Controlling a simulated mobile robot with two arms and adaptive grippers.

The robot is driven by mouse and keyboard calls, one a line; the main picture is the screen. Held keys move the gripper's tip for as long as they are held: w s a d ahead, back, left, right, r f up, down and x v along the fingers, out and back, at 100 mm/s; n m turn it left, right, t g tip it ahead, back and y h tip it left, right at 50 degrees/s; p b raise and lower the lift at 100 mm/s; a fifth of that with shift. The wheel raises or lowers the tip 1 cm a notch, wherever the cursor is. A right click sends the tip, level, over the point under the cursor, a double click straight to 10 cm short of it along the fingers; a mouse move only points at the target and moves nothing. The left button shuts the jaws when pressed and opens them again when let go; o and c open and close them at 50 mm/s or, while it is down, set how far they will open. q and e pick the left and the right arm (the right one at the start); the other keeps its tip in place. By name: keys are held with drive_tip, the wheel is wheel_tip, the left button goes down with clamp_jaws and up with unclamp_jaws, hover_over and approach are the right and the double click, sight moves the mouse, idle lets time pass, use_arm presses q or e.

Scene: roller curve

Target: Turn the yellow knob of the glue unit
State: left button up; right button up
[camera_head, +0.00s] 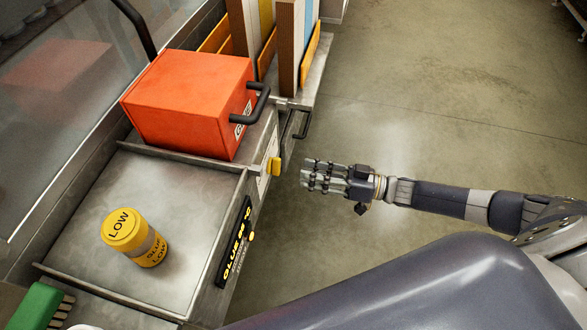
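The yellow knob (273,166) sits on the right-hand side face of the grey metal glue unit (190,185), below the orange box. My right gripper (309,175) comes in from the right, with its dark fingers pointing left toward the knob. Its fingers look extended and spread, with nothing between them. A short gap of floor shows between the fingertips and the knob, so they are apart. My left gripper is not in view.
A yellow canister (123,231) marked LOW stands on the unit's top. Behind it is the orange box (187,90) with a black handle (258,101). A black handle (301,123) sticks out past the knob. A green brush (38,304) lies lower left. Floor at right is clear.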

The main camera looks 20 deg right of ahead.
drive_tip(key=v, duration=0.4)
drive_tip(key=shift+s+d, duration=0.25)
drive_tip(key=shift+d, duration=0.1)
drive_tip(key=s+d+f+m+h, duration=0.15)
drive_tip(key=f+h, duration=0.45)
drive_tip(key=f, duration=0.7)
drive_tip(key=s+d+f+m+h, duration=0.1)
drive_tip(key=d+f+m+h, duration=0.3)
drive_tip(key=f, duration=0.9)
drive_tip(key=s+a+f+g+h, duration=0.2)
drive_tip(key=s+f+g+h, duration=0.2)
drive_tip(key=s+f, duration=0.95)
drive_tip(key=s+a+f+g, duration=0.2)
drive_tip(key=s, duration=0.8)
drive_tip(key=s+a+f+g+h, duration=0.1)
drive_tip(key=s+a+f+g, duration=0.2)
drive_tip(key=s, duration=0.7)
drive_tip(key=shift+a+n, duration=0.15)
drive_tip(key=shift+n, duration=0.2)
drive_tip(key=shift+f, duration=0.1)
